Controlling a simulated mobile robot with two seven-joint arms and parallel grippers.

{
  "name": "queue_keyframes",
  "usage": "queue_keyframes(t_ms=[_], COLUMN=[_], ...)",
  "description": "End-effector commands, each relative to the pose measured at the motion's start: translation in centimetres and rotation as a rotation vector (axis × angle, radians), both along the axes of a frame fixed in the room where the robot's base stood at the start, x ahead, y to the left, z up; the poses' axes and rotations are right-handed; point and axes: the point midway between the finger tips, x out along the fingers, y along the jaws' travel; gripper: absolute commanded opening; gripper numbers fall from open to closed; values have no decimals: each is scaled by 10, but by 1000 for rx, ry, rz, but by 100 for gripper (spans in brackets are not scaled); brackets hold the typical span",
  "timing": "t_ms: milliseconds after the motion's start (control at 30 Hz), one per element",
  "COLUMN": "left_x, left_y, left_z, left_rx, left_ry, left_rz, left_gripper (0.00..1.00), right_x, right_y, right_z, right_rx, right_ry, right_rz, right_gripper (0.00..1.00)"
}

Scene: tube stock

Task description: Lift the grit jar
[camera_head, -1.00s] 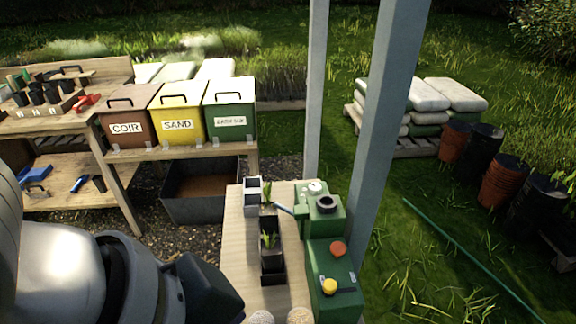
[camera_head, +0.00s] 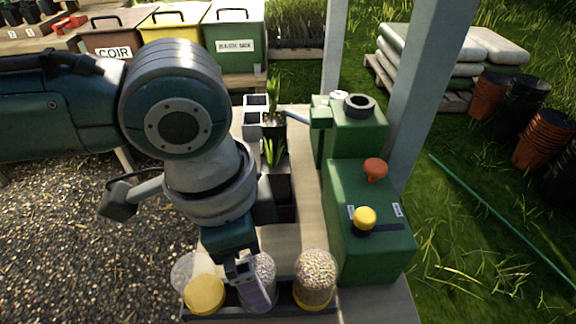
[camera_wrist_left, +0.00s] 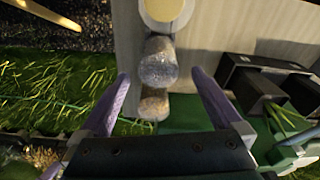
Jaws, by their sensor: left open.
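Three clear jars stand in a row at the near end of the bench. The left jar (camera_head: 205,294) has a yellow lid. The middle jar (camera_head: 264,268) holds grey granules that look like grit. The right jar (camera_head: 315,279) holds tan pellets. My left gripper (camera_head: 250,285) is open above the middle jar and partly hides it. In the left wrist view, the grey jar (camera_wrist_left: 158,62) shows between the spread purple fingers of my left gripper (camera_wrist_left: 159,76), with the tan jar (camera_wrist_left: 153,105) beyond. No finger visibly touches a jar. My right gripper is out of view.
A green machine (camera_head: 370,220) with red and yellow knobs stands right of the jars. A grey post (camera_head: 425,90) rises at the right. Some bare bench top (camera_head: 310,225) shows between.

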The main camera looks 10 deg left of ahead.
Motion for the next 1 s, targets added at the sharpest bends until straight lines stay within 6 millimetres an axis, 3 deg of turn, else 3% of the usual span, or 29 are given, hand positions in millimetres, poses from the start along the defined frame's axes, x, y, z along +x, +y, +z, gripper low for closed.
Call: queue_keyframes(t_ms=[333, 667, 1000], left_x=[-1, -1, 0], left_y=[-4, -4, -4], left_z=[-48, -55, -55], left_rx=[0, 0, 0], left_ry=[0, -2, -1], left_rz=[-1, -2, -1], left_gripper=[100, 100, 62], right_x=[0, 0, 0], right_y=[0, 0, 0], right_z=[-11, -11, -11], right_rx=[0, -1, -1], right_ry=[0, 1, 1], right_rz=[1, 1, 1], right_gripper=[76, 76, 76])
